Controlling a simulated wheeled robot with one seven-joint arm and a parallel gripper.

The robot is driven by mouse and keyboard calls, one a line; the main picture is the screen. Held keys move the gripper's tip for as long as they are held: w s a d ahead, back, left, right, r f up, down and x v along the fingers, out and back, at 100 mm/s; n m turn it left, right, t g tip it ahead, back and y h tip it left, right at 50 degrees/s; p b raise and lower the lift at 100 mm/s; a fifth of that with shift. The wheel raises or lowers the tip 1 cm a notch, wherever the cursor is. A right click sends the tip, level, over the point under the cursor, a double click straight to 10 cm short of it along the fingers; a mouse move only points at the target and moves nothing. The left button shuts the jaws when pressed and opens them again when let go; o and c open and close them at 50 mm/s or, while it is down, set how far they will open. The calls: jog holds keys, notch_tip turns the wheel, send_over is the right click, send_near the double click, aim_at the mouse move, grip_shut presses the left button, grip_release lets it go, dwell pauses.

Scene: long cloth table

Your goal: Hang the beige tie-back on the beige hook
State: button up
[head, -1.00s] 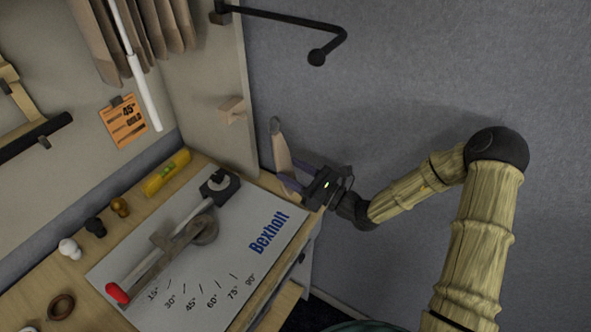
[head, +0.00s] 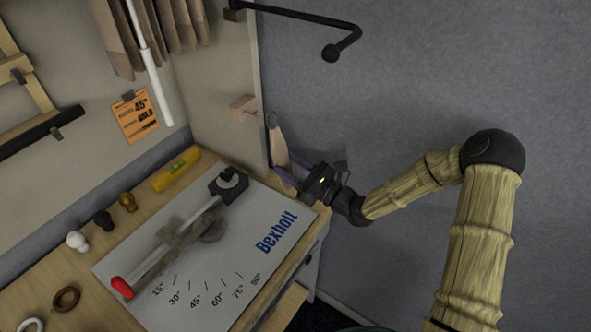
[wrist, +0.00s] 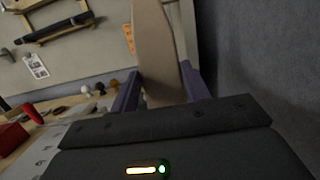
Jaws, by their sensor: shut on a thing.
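My gripper (head: 291,171) is shut on the beige tie-back (head: 278,142), a flat tapered strap with a small dark ring at its top end. The strap stands nearly upright in the jaws. In the wrist view the tie-back (wrist: 158,45) rises between the two purple fingers; its ring end is out of that view. The beige hook (head: 242,104) is a small peg on the side panel, up and left of the ring in the head view. The ring looks apart from the hook. The gripper is beside the panel's edge, near the bench's right corner.
A black rod with a ball end (head: 331,53) juts out above. The side panel (head: 215,115) stands left of the gripper. A mitre board (head: 200,262), a yellow level (head: 175,169) and several knobs lie on the bench. Free room lies right, before the grey wall (head: 440,70).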

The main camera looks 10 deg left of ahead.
jog(key=w+a+f+b, duration=0.2)
jog(key=a, duration=0.3)
jog(key=shift+w+a, duration=0.15)
jog(key=shift+a, duration=0.2)
dwell(0.6)
dwell(0.6)
jog(key=o, duration=1.1)
jog(key=shift+c, duration=0.2)
jog(key=shift+d+f, duration=0.1)
jog(key=b+v, duration=0.2)
jog(key=v, duration=1.5)
jog(key=shift+b, duration=0.35)
jog(key=shift+d+f, duration=0.1)
